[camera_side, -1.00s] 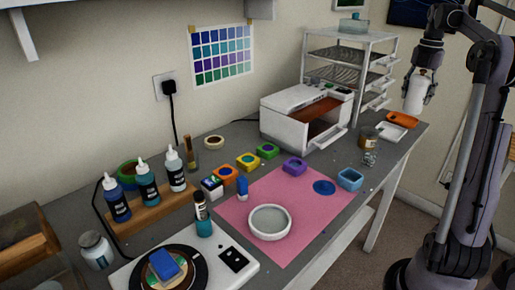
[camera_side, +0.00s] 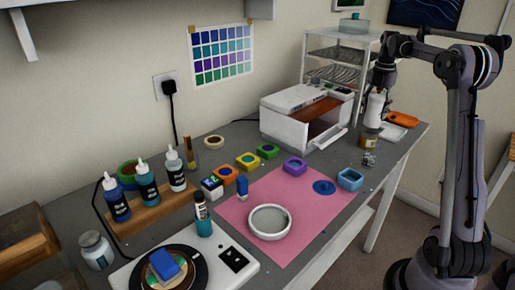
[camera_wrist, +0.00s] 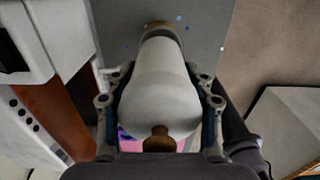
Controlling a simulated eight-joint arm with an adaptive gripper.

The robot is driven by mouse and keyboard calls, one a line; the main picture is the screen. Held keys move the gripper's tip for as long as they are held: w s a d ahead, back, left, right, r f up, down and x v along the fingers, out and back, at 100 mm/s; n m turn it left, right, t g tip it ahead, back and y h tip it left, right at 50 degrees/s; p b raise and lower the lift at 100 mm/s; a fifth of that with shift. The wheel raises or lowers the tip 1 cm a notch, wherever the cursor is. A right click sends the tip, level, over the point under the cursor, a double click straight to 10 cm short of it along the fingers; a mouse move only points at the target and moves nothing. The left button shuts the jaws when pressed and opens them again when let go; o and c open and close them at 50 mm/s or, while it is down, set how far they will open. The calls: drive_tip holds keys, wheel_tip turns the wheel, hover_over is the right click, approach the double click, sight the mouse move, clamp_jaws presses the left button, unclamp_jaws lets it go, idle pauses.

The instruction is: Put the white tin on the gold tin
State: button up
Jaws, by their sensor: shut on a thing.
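The white tin (camera_side: 374,108) is upright in my gripper (camera_side: 377,92), directly above the gold tin in the side view. The gold tin (camera_side: 370,138) stands on the grey table, near its right end. The white tin's lower edge meets or nearly meets the gold tin's top; I cannot tell whether they touch. In the wrist view my gripper (camera_wrist: 160,105) has a finger on each side of the white tin (camera_wrist: 160,85), which has a brown knob at its near end. A gold-brown rim (camera_wrist: 163,27) shows past its far end.
A white printer-like box (camera_side: 305,112) stands left of the gold tin, with a wire shelf rack (camera_side: 338,65) behind. A small glass jar (camera_side: 369,159) stands just in front. A white tray (camera_side: 393,132) and an orange tray (camera_side: 403,118) lie to the right.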

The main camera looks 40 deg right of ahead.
drive_tip(key=shift+f, duration=1.15)
drive_tip(key=shift+f, duration=0.15)
drive_tip(key=o, duration=1.2)
